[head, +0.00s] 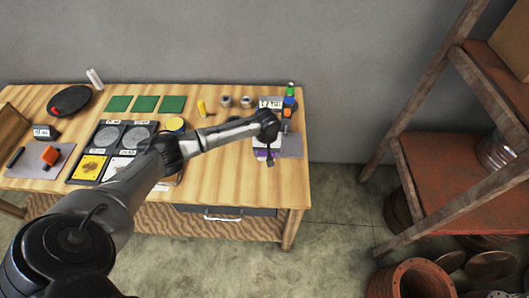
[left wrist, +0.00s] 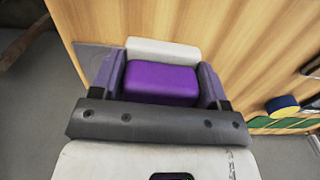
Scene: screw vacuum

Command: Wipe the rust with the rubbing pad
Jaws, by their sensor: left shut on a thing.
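My left gripper (head: 266,150) hangs over the right end of the wooden table, at the grey mat. In the left wrist view, my left gripper (left wrist: 158,85) is shut on a purple block with a white part, which looks like the rubbing pad (left wrist: 160,82); its purple edge (head: 264,155) also shows in the head view. I cannot tell whether it touches the mat. Rust-coloured metal shows on the shelf (head: 455,180) and on a round flanged pipe (head: 412,280) at the right. I cannot tell which rust is meant. My right gripper is not in view.
The wooden table (head: 235,185) holds green pads (head: 145,103), a dark tray (head: 84,170) of discs and squares, a black round plate (head: 70,101) and a grey mat (head: 291,146) beside small bottles (head: 290,97). Open floor (head: 335,220) lies between table and shelf.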

